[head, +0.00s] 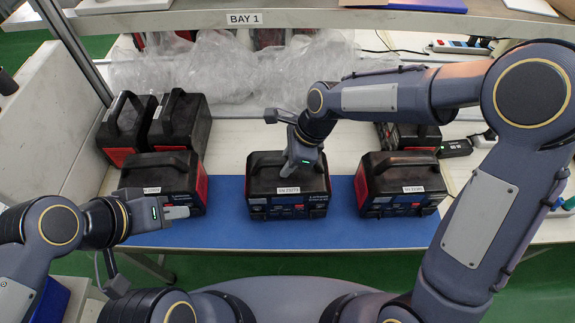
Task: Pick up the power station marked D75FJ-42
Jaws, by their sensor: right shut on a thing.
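Three black power stations with red sides stand in a row on the blue mat (230,232): a left one (160,178), a middle one (270,200) and a right one (400,188). Each has a white label on its front, too small to read surely, so I cannot tell which is D75FJ-42. My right gripper (290,166) is shut on the handle of the middle power station, which appears to rest on the mat. Part of that handle is hidden by the gripper. My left gripper (182,212) is beside the lower front of the left power station; its jaw opening is unclear.
Two more power stations (127,122) stand behind at the left, and another (410,138) behind at the right. Clear plastic wrap (215,70) lies at the back. A shelf marked BAY 1 (330,20) crosses above. Bare mat lies between the front stations.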

